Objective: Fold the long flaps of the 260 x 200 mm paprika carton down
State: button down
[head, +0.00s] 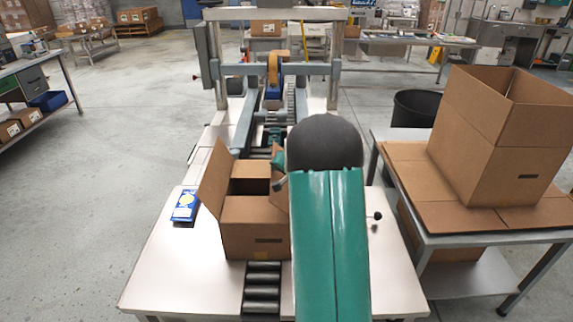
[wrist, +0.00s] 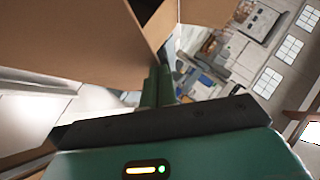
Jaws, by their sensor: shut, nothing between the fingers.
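The brown paprika carton (head: 255,240) sits on the roller strip of the bench in front of me. Its left long flap (head: 213,180) stands up, leaning outward to the left. Its right long flap (head: 279,190) also stands up, largely hidden behind my arm. The near and far short flaps appear to lie inward, with a gap between them. My gripper shows only in part in the head view, at the carton's right side. In the wrist view my gripper (wrist: 158,86) is shut and empty, its green fingers close beside a cardboard panel (wrist: 75,38); contact is unclear.
A blue packet (head: 186,205) lies on the bench left of the carton. A taping machine frame (head: 310,68) stands over the rollers beyond. A large open carton (head: 490,150) stands on the right side table (head: 445,232), with a black bin (head: 414,108) behind.

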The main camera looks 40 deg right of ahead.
jog(key=w+a+f+n+g+h, duration=0.3)
jog(key=a+f+g+h, duration=0.1)
jog(key=f, duration=0.4)
jog(key=shift+w+a+n+g+h, duration=0.25)
jog(key=shift+w+n+g+h, duration=0.15)
jog(key=shift+g+h, duration=0.1)
jog(key=shift+s+f, duration=0.1)
jog(key=shift+f, duration=0.05)
